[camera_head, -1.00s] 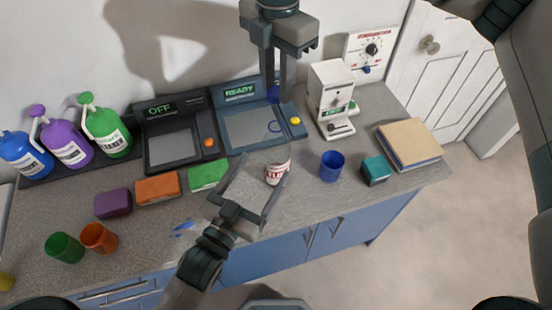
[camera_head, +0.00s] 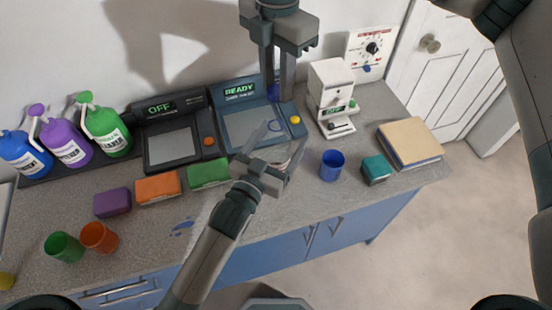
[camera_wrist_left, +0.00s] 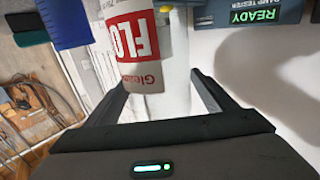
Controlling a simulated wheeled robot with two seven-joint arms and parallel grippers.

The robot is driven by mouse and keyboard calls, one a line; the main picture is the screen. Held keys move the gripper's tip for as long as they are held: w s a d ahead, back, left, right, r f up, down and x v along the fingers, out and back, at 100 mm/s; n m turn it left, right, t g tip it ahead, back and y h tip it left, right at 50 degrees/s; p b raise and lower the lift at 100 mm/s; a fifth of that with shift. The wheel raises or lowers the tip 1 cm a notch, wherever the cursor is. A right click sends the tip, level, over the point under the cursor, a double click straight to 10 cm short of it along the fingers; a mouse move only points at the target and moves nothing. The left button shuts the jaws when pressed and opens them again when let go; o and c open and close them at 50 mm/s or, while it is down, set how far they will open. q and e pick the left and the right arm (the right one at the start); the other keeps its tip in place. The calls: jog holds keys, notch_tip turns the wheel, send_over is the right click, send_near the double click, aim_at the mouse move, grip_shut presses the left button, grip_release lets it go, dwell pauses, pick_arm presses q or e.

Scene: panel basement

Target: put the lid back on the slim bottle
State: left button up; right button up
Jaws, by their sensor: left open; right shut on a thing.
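The slim bottle is clear, with a red and white label (camera_wrist_left: 138,45) seen upside down in the left wrist view. In the head view it is mostly hidden behind my left gripper (camera_head: 289,133). That gripper is open, its fingers (camera_wrist_left: 158,80) reaching toward either side of the bottle; I cannot tell whether they touch it. My right gripper (camera_head: 276,92) hangs above, over the ready tester, shut on the small blue lid (camera_head: 273,91), which is partly hidden between its fingers.
A blue cup (camera_head: 332,165), teal block (camera_head: 376,169) and book (camera_head: 410,143) stand to the right. A white machine (camera_head: 331,95) and the tester marked READY (camera_head: 250,120) are behind. Coloured sponges (camera_head: 158,188) lie left. Blue marks (camera_head: 182,228) are on the counter.

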aim_at(277, 101)
pick_arm(q)
jog(key=shift+w+d, duration=0.25)
jog(key=shift+w, duration=0.25)
jog(key=c, duration=1.6)
pick_arm(e)
jog(key=shift+f, duration=2.5)
jog(key=shift+f, duration=0.1)
jog(key=shift+f, duration=0.8)
jog(key=shift+f, duration=0.55)
